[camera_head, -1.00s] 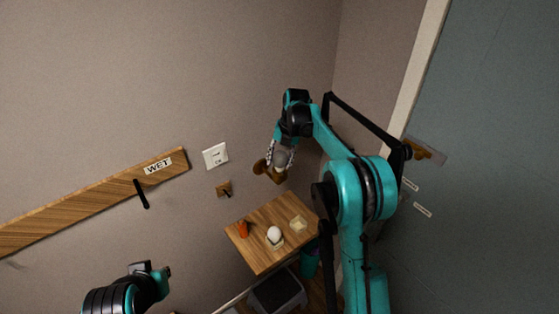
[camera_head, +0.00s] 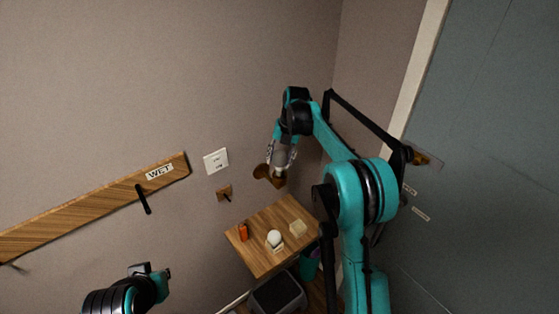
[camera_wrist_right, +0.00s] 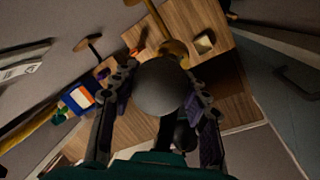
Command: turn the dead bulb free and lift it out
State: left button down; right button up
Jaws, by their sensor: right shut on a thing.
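The dead bulb (camera_wrist_right: 160,86) is a dull grey globe between the fingers of my right gripper (camera_wrist_right: 158,104) in the right wrist view. A brass lamp socket (camera_wrist_right: 174,50) shows just beyond it; I cannot tell whether the bulb's base is still inside. In the head view my right gripper (camera_head: 283,158) points down over the brass lamp (camera_head: 268,175) by the wall, shut on the bulb, which it mostly hides. My left gripper (camera_head: 158,270) is at the lower left, away from the lamp, its finger opening unclear.
A wooden shelf (camera_head: 262,258) below the lamp bears a white bulb (camera_head: 274,238), an orange object (camera_head: 243,231) and a small pale dish (camera_head: 298,228). A switch plate (camera_head: 216,161) and a board marked WET (camera_head: 100,208) are on the wall. A dark bin (camera_head: 278,293) stands below.

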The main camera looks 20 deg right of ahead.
aim_at(279, 152)
jog(key=shift+r+p, duration=1.35)
jog(key=shift+r, duration=1.1)
